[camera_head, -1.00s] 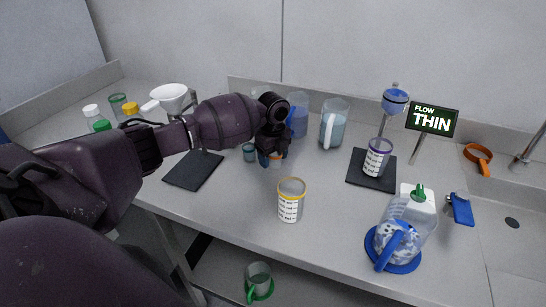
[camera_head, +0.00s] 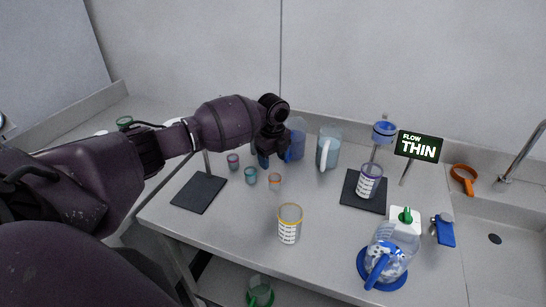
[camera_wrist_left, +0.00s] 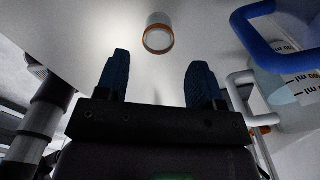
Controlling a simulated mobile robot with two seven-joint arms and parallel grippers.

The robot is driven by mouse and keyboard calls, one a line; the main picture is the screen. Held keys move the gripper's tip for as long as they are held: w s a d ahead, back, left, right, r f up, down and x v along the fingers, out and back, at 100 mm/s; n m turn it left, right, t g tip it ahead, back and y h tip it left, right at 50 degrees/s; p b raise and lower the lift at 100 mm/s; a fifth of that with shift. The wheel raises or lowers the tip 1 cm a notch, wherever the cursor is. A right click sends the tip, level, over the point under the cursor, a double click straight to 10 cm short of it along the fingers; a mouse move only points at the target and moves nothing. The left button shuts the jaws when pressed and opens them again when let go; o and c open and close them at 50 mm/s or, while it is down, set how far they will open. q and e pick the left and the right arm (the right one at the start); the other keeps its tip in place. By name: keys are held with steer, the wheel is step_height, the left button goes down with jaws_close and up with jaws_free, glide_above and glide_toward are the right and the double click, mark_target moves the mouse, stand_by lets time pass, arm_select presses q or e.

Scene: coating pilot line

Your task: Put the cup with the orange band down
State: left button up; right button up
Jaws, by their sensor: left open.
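The small cup with the orange band (camera_head: 275,181) stands upright on the grey bench. In the left wrist view the cup (camera_wrist_left: 158,35) is just beyond the fingertips, with clear space between it and both fingers. My left gripper (camera_head: 264,158) is open and empty, behind the cup in the head view; its two blue-black fingers are spread apart in the wrist view (camera_wrist_left: 158,78). My right gripper is in neither view.
A teal cup (camera_head: 250,175) and a red-banded cup (camera_head: 233,161) stand left of it. A yellow-rimmed beaker (camera_head: 289,224) stands in front. A dark mat (camera_head: 199,193) lies empty at left.

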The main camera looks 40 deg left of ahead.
arm_select(q)
step_height(320, 180, up, 3)
steer(key=shift+f, duration=0.1)
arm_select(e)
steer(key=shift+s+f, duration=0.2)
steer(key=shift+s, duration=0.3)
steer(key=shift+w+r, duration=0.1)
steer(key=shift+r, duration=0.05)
